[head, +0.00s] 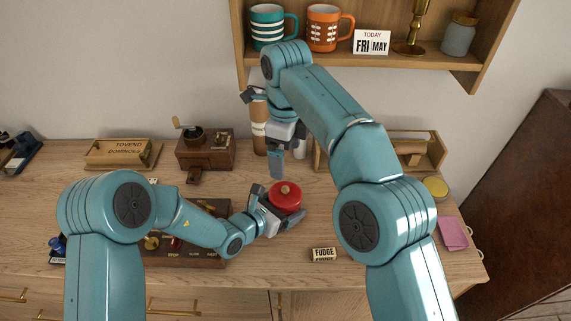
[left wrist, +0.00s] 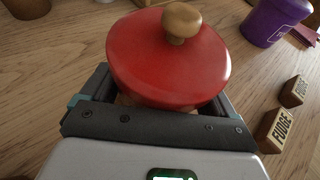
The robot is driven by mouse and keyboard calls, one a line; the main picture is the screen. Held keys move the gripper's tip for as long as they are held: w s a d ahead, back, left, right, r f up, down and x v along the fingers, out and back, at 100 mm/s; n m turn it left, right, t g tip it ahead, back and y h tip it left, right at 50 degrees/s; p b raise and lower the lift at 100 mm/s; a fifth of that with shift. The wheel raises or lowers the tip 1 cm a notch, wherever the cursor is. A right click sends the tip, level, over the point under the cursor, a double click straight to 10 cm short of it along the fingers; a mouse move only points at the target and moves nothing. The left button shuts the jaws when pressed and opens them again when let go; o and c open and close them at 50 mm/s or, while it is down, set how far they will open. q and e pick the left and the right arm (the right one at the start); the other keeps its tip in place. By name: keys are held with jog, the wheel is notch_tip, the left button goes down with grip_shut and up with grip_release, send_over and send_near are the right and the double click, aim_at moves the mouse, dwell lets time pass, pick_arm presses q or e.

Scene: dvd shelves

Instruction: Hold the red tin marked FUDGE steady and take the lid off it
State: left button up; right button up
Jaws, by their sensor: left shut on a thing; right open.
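A round red tin (head: 287,193) with a wooden knob on its lid stands on the wooden worktop. It also shows in the left wrist view (left wrist: 165,62), where the lid hides most of the body. My left gripper (head: 275,208) is shut on the tin from the front left, a finger on each side, below the lid. The lid sits on the tin. My right gripper (head: 277,168) is open and empty, pointing down above and behind the tin, apart from the knob.
A wooden grinder (head: 206,150) and a dominoes box (head: 116,151) stand at the back left. A board with knobs (head: 185,258) lies front left. A purple pot (left wrist: 272,20) shows in the left wrist view. A shelf (head: 400,62) hangs above.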

aim_at(286, 189)
notch_tip(286, 189, down, 12)
jog(key=shift+s+r, duration=0.1)
jog(key=shift+r, duration=0.05)
dwell(0.3)
pick_arm(q)
jog(key=shift+r, duration=0.1)
pick_arm(e)
grip_shut()
jog(key=shift+r, duration=0.2)
dwell(0.5)
jog(key=shift+r, duration=0.1)
jog(key=shift+r, duration=1.05)
